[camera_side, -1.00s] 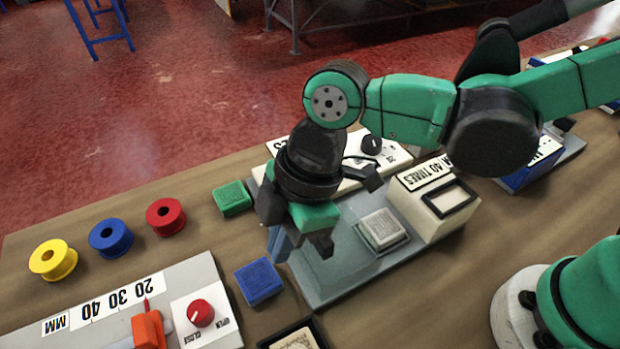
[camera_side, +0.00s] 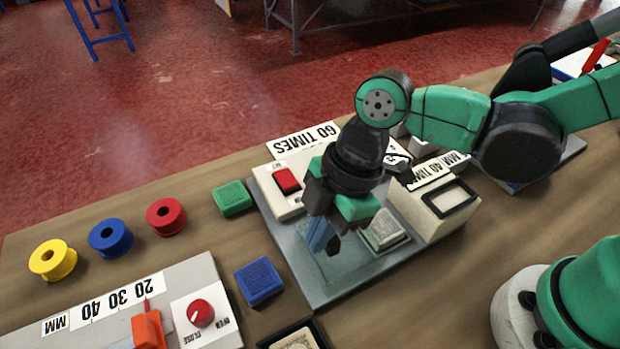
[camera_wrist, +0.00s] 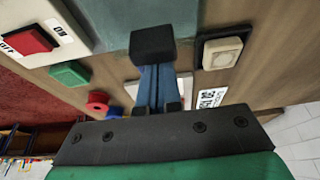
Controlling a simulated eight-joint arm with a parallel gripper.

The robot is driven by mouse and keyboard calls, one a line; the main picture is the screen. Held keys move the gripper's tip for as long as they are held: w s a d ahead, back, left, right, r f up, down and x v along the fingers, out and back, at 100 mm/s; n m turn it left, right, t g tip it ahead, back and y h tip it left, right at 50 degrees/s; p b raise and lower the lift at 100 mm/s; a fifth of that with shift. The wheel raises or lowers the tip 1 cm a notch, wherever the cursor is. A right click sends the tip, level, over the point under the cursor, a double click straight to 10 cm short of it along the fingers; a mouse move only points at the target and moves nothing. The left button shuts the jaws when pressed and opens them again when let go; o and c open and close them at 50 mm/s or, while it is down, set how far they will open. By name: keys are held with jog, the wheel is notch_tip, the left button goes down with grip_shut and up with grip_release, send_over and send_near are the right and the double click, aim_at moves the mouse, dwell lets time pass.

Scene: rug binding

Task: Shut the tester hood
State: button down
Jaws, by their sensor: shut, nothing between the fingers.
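The tester is a grey plate (camera_side: 318,288) on the bench, bearing a cream control box with a red switch (camera_side: 287,181), a cream windowed box (camera_side: 440,212) and a pale square block (camera_side: 384,230). A faint see-through pane (camera_side: 345,266), perhaps the hood, shows over the plate; its edges and angle are unclear. My gripper (camera_side: 318,246) is shut and empty, fingers pointing down over the plate, left of the pale block. In the wrist view the blue fingers (camera_wrist: 158,88) are together, and a dark block (camera_wrist: 153,44) sits at their tips; contact cannot be told.
A green block (camera_side: 232,198) and a blue block (camera_side: 259,281) lie left of the plate. Yellow, blue and red spools (camera_side: 166,216) stand farther left. A grey gauge with a red knob (camera_side: 201,313) is at the lower left. Bare bench lies right of the plate.

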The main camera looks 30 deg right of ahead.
jog(key=d, duration=0.8)
jog(key=shift+a, duration=0.1)
jog(key=a, duration=0.4)
jog(key=shift+a+r, duration=0.1)
jog(key=shift+a, duration=0.2)
jog(key=v, duration=1)
jog(key=w+d+f+m+t+h, duration=0.1)
jog(key=d+m+t, duration=0.1)
jog(key=d+m, duration=0.2)
jog(key=w+d+f+m+t+h, duration=0.1)
jog(key=d+m+t, duration=0.1)
jog(key=d+m, duration=0.3)
jog(key=w+d+f+m+t+h, duration=0.1)
jog(key=d+m+t, duration=0.1)
jog(key=d+m, duration=0.3)
jog(key=shift+w+f+m+t, duration=0.1)
jog(key=shift+w+m+t, duration=0.1)
jog(key=shift+m, duration=0.55)
jog(key=shift+w+m+t, duration=0.2)
jog(key=shift+m, duration=0.55)
jog(key=shift+d+m+h, duration=0.35)
jog(key=shift+m+h, duration=0.05)
jog(key=shift+m, duration=0.1)
